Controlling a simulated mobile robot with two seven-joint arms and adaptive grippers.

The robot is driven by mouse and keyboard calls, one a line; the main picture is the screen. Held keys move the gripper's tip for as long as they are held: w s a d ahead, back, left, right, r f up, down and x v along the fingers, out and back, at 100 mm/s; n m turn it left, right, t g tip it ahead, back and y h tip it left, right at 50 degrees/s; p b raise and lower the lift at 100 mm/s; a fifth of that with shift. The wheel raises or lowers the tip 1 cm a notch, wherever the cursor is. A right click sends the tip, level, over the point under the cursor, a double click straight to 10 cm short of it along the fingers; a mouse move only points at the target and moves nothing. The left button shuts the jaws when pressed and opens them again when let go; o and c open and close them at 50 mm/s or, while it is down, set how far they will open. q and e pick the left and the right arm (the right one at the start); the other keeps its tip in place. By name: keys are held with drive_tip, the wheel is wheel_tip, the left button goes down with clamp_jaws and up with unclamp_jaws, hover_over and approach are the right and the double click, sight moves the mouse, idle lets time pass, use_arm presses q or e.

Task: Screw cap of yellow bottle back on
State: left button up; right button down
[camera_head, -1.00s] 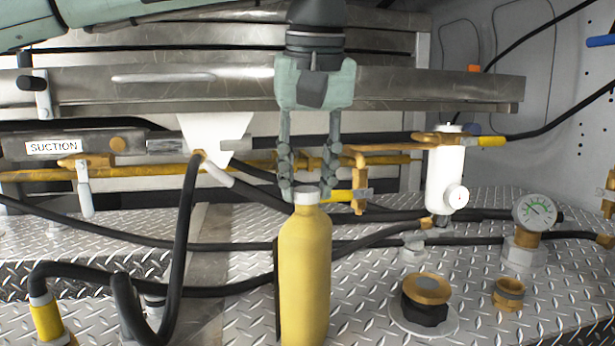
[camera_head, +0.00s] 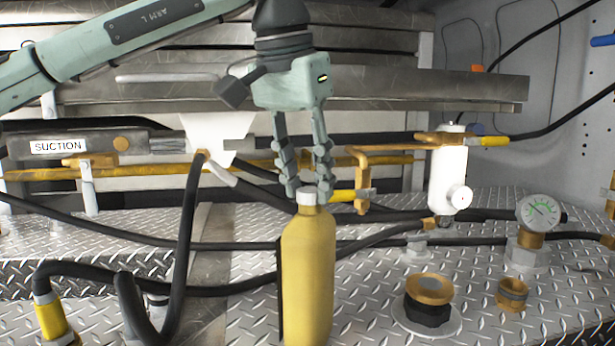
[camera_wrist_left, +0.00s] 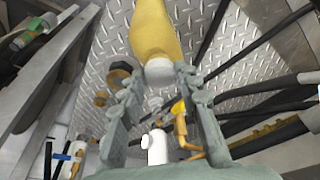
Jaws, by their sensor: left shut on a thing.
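The yellow bottle (camera_head: 308,275) stands upright on the metal tread plate, and its lower end is cut off by the picture's bottom edge. Its white cap (camera_head: 307,196) sits on top of the neck. My left gripper (camera_head: 307,193) comes down from above, with its fingertips on either side of the cap, shut on it. In the left wrist view, the cap (camera_wrist_left: 159,72) lies between the fingertips, with the bottle (camera_wrist_left: 154,32) beyond it. How tightly the cap sits on the neck cannot be told. My right gripper is not in view.
Black hoses (camera_head: 190,250) run behind and left of the bottle. A white cylinder (camera_head: 447,182) and a pressure gauge (camera_head: 539,212) stand to the right. A brass and black fitting (camera_head: 428,298) sits on the plate. A metal rail (camera_head: 420,92) crosses behind my gripper.

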sight(306, 191)
use_arm(q)
drive_tip(key=o, duration=1.2)
drive_tip(key=shift+c, duration=0.2)
drive_tip(key=shift+o, duration=0.5)
drive_tip(key=shift+o, duration=1.1)
drive_tip(key=shift+r, duration=0.1)
drive_tip(key=shift+r, duration=2.9)
drive_tip(key=shift+f, duration=0.1)
